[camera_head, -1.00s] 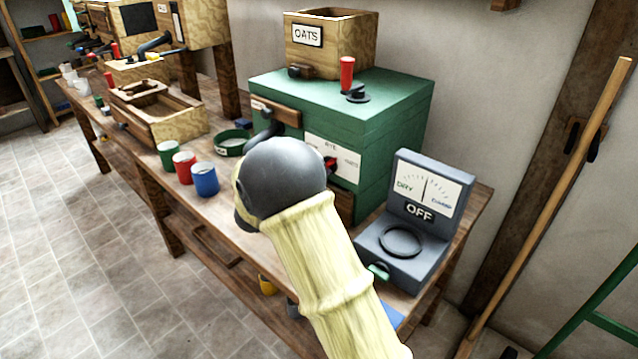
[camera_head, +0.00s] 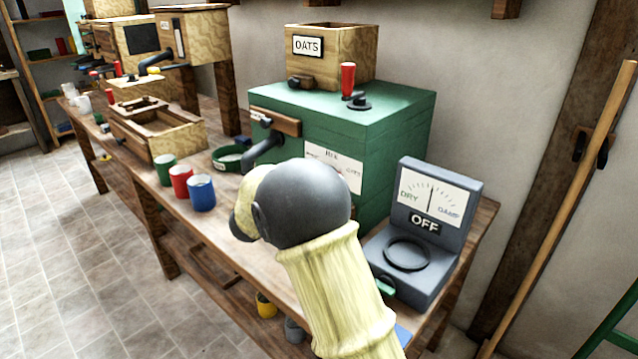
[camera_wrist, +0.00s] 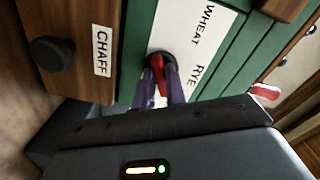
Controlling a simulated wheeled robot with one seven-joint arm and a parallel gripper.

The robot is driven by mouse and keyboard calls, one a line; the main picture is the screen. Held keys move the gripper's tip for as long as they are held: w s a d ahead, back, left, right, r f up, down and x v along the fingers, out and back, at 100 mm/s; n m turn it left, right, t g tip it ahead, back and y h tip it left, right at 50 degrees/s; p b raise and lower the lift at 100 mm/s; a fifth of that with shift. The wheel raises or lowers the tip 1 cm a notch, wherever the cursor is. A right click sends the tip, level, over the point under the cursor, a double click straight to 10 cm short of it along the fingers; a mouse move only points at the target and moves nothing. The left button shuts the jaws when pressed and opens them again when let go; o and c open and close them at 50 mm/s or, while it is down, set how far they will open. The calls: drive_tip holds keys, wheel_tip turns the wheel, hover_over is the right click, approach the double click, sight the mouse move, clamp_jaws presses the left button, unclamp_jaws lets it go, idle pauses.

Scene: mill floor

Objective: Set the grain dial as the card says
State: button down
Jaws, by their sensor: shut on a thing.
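The green mill (camera_head: 400,130) stands on the bench. Its white dial plate (camera_head: 335,170) carries grain names; in the wrist view the plate (camera_wrist: 215,45) reads WHEAT and RYE. The grain dial (camera_wrist: 158,72) is a dark round hub with a red pointer. My gripper (camera_wrist: 162,92) has its two fingers closed on either side of the dial. Which name the pointer marks is not clear. In the head view my wrist hides the dial and fingertips. The wooden hopper (camera_head: 358,58) on top bears an OATS card (camera_head: 308,46).
A grey meter (camera_head: 430,215) marked DRY, DAMP and OFF stands right of the mill. A CHAFF drawer (camera_wrist: 75,50) is beside the plate. Green, red and blue cups (camera_head: 201,193) stand at the left, near a dark crank (camera_head: 262,150). A red-handled lever (camera_head: 348,80) stands on the mill top.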

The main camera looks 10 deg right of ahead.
drive_tip(key=shift+f, duration=0.15)
drive_tip(key=c, duration=1.4)
unclamp_jaws()
drive_tip(key=shift+c, duration=0.2)
drive_tip(key=shift+s+a, duration=0.1)
drive_tip(key=shift+a, duration=0.05)
drive_tip(key=p+v, duration=0.1)
drive_tip(key=v, duration=1.6)
drive_tip(key=shift+a, duration=0.1)
